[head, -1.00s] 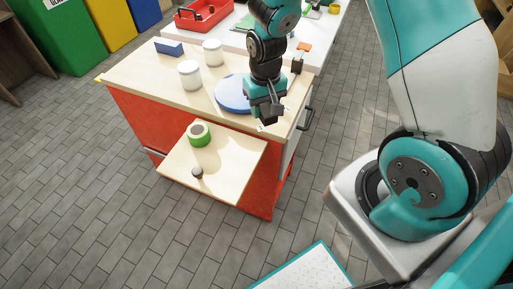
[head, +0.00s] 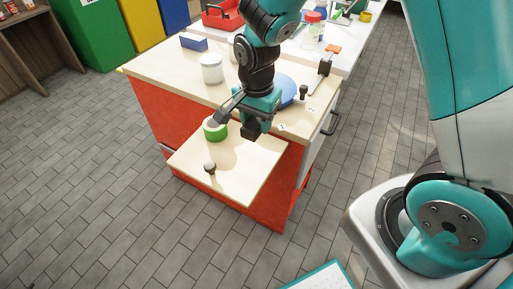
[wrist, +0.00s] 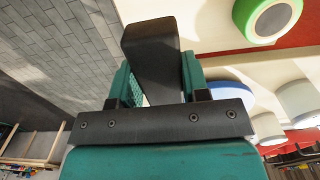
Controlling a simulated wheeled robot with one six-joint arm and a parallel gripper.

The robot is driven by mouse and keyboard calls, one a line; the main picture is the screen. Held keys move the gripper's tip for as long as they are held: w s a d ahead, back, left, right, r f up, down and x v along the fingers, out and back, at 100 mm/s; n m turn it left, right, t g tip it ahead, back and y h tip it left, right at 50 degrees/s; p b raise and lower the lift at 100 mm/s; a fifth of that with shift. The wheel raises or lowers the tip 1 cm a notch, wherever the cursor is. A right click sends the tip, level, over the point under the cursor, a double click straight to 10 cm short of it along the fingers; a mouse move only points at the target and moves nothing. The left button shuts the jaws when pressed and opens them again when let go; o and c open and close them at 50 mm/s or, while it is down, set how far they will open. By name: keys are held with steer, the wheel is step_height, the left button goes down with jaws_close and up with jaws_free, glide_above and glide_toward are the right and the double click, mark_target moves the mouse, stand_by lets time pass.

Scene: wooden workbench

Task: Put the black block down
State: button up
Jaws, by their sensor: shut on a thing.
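My gripper (head: 258,117) is shut on the black block (wrist: 152,60). In the wrist view the dark block sticks out past the two teal fingers. In the head view the block (head: 250,131) shows small and dark below the gripper, over the light pull-out board (head: 245,165). It looks held above the board, apart from it; the exact gap is hard to tell. The finger faces touching the block are partly hidden.
A green roll (head: 215,133) stands on the board left of my gripper. A small dark knob-like thing (head: 209,168) is near its front-left. The board's front-right part is clear. Behind, the worktop holds a blue disc (head: 288,91) and white jar (head: 212,68).

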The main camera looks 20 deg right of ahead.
mark_target(257, 153)
step_height(257, 153, down, 9)
steer(key=shift+f, duration=0.2)
steer(key=shift+b, duration=0.3)
steer(key=o, duration=1)
steer(key=shift+f, duration=0.1)
step_height(257, 153, up, 12)
steer(key=shift+f+p, duration=0.15)
steer(key=shift+p, duration=0.25)
steer(key=s+a+r+n+y, duration=0.1)
steer(key=s+r+n, duration=0.4)
steer(key=s+n, duration=0.1)
steer(key=s+a+r+n+y, duration=0.1)
steer(key=s+a+r+n, duration=0.1)
steer(key=s+r+n, duration=0.3)
steer(key=s+a+r+n+y, duration=0.1)
steer(key=s+r+n+y, duration=0.1)
steer(key=s+r+n, duration=0.3)
steer(key=shift+s+a+r+n, duration=0.15)
steer(key=shift+s+r+n, duration=0.05)
steer(key=shift+s+n, duration=0.4)
steer(key=shift+s+a+r+n, duration=0.2)
steer(key=shift+s+n, duration=0.2)
steer(key=shift+s, duration=0.3)
steer(key=shift+r, duration=0.1)
